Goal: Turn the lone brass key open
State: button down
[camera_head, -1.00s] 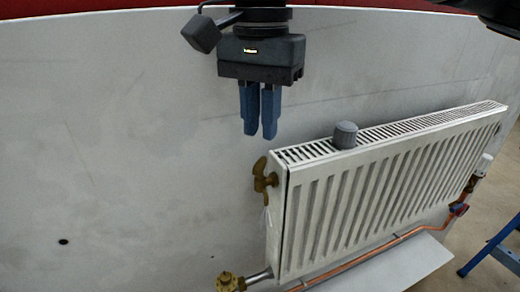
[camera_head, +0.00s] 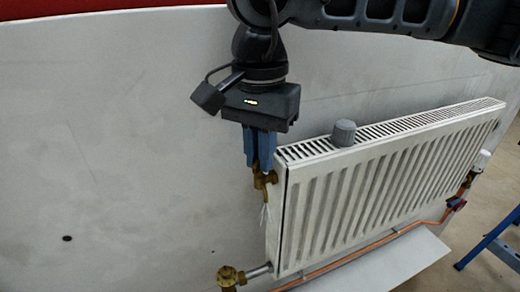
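The brass key (camera_head: 264,181) sits at the upper left end of the white radiator (camera_head: 375,185). A thin pale tag (camera_head: 265,215) seems to hang below it. My gripper (camera_head: 260,168) points down from above, with its blue fingertips right at the top of the key. The fingers partly cover the key's upper part. I cannot tell whether the key lies between the fingertips or just behind them, or whether they touch it.
A grey knob (camera_head: 343,133) sits on the radiator's top grille. A brass valve (camera_head: 229,276) is at the lower left. A blue stand (camera_head: 495,240) is at right.

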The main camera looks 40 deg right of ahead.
jog(key=shift+f+n+b, duration=0.3)
jog(key=shift+n+b, duration=0.1)
jog(key=shift+b, duration=0.8)
jog(key=n+b, duration=0.1)
jog(key=b, duration=0.2)
jog(key=shift+n, duration=0.3)
jog(key=shift+r+n+b, duration=0.35)
jog(key=shift+n+b, duration=0.15)
jog(key=shift+b, duration=0.05)
jog(key=c, duration=1.5)
grip_release()
jog(key=shift+c, duration=0.2)
jog(key=shift+r+b, duration=0.35)
jog(key=shift+r, duration=3.55)
